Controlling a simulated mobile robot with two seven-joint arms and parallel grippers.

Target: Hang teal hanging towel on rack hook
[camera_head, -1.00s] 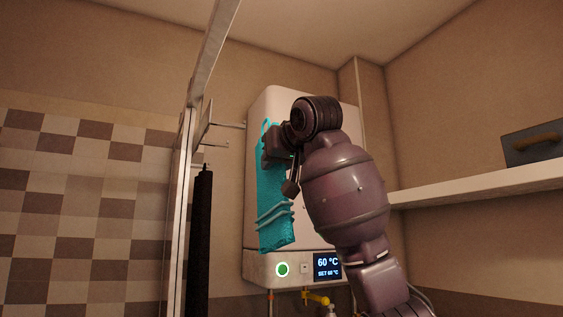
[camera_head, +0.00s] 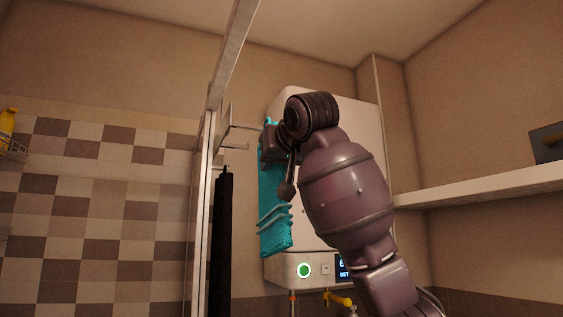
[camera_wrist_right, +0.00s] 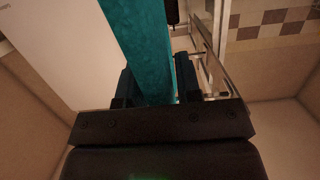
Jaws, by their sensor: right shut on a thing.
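The teal towel (camera_head: 274,215) hangs upright in front of the white boiler, with a small loop at its top. My right gripper (camera_head: 268,145) is shut on its upper part, partly hidden by my own wrist. In the right wrist view the teal towel (camera_wrist_right: 142,50) runs between the two fingers of my right gripper (camera_wrist_right: 155,85). The rack hooks (camera_head: 243,128) stick out to the right from a metal frame, just left of the towel's top. I cannot tell whether the loop touches a hook. My left gripper is not in view.
A dark towel (camera_head: 222,240) hangs by the metal frame (camera_head: 203,220), below the hooks. The boiler (camera_head: 325,230) stands close behind my right arm. A shelf (camera_head: 490,183) with a grey box (camera_head: 547,143) is at the right. A wire basket with a yellow bottle (camera_head: 7,125) is at far left.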

